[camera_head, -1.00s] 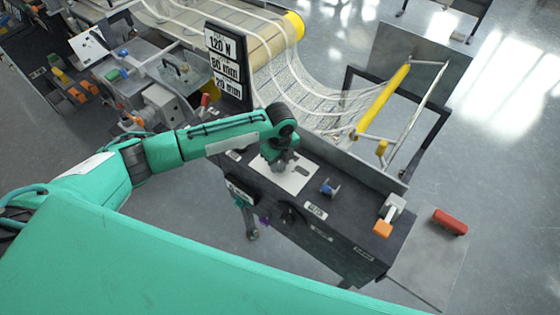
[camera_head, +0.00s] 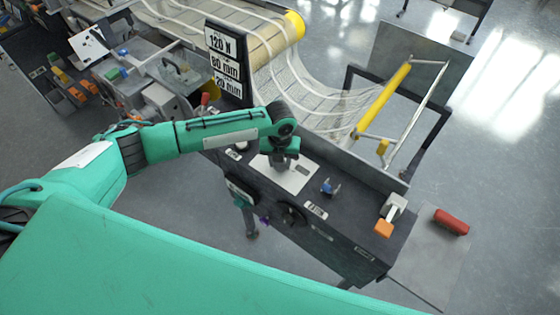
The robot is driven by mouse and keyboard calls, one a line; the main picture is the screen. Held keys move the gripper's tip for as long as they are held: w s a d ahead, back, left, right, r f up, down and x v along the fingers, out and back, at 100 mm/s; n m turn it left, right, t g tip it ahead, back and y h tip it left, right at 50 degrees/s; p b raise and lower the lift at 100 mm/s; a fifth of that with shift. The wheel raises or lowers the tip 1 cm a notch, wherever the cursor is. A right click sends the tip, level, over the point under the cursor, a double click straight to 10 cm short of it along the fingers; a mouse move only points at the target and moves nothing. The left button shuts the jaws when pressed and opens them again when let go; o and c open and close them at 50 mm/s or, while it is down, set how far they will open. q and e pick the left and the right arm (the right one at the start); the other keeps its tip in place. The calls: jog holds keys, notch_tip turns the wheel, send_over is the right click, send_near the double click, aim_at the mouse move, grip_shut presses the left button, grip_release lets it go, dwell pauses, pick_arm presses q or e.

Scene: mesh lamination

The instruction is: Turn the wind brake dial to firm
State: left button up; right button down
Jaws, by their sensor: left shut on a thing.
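A dark console (camera_head: 345,225) stands right of centre. On its top lies a white plate (camera_head: 296,183) with a small dark grey patch (camera_head: 302,170) near its right side. My left gripper (camera_head: 279,164) reaches down from the left onto this plate. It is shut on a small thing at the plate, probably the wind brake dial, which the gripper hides. The dial's marks and setting cannot be read. My right gripper is not in view.
A small blue piece (camera_head: 329,187) stands on the console, with an orange and white block (camera_head: 386,222) at its right end. A sign board (camera_head: 226,65) stands behind. Mesh (camera_head: 305,85) runs to a yellow roller (camera_head: 384,100). A red block (camera_head: 451,222) lies far right.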

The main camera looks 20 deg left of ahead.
pick_arm(q)
jog(key=shift+m, duration=1)
jog(key=o, duration=1)
notch_tip(320, 180, up, 14)
jog(key=b, duration=0.4)
jog(key=shift+f, duration=0.1)
